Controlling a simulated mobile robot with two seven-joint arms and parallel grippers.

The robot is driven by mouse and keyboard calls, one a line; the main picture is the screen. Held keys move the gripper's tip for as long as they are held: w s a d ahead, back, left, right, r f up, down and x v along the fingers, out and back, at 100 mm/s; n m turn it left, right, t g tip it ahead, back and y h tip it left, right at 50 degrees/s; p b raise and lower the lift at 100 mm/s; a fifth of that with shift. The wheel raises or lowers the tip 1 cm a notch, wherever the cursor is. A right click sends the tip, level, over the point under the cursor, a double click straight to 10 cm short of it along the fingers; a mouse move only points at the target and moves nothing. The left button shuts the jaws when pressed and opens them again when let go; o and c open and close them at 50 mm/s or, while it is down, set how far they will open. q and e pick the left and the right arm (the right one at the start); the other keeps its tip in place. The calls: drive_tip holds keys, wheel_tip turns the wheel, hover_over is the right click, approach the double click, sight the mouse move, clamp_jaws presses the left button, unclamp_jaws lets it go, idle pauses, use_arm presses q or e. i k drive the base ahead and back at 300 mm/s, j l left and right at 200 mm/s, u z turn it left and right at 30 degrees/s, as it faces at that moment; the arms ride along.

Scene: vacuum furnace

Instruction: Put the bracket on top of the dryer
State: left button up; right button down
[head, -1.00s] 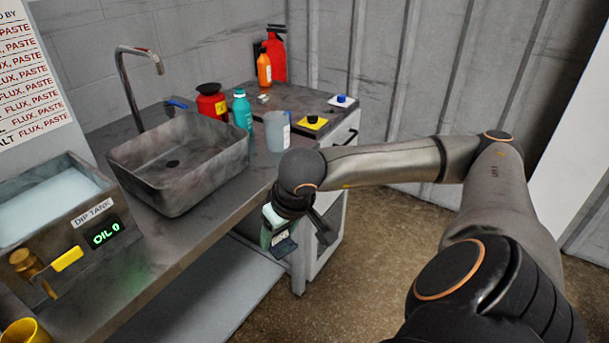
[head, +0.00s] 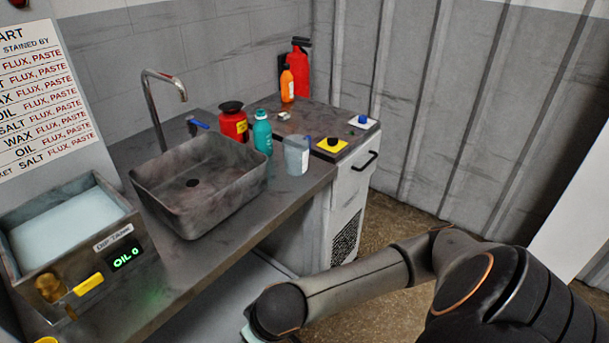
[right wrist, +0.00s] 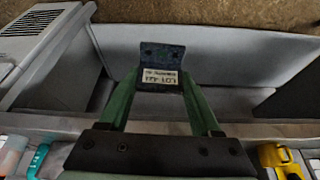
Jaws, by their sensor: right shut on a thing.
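The bracket (right wrist: 160,62) is a small dark angled plate with holes and a white lot label. It shows in the right wrist view between the green fingers of my right gripper (right wrist: 162,88), which is shut on it. In the head view the right gripper is almost wholly below the bottom edge, and the bracket cannot be made out. The pale cabinet with a black handle and dark vent grille, apparently the dryer (head: 350,185), stands at the bench's right end. A vented pale box (right wrist: 40,45) shows at upper left in the wrist view. My left gripper is not in view.
On the cabinet's top are a yellow plate with a black knob (head: 332,145) and a white plate with a blue knob (head: 363,121). A cup (head: 297,157), teal bottle (head: 262,133) and red container (head: 232,124) stand beside the sink (head: 200,185). The dip tank (head: 75,235) is left.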

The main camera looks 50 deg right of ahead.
sight(315, 121)
drive_tip(key=i+l+u, duration=0.15)
drive_tip(key=l, duration=1.4)
drive_tip(key=l+u, duration=0.2)
drive_tip(key=l, duration=1.35)
drive_tip(key=i, duration=0.05)
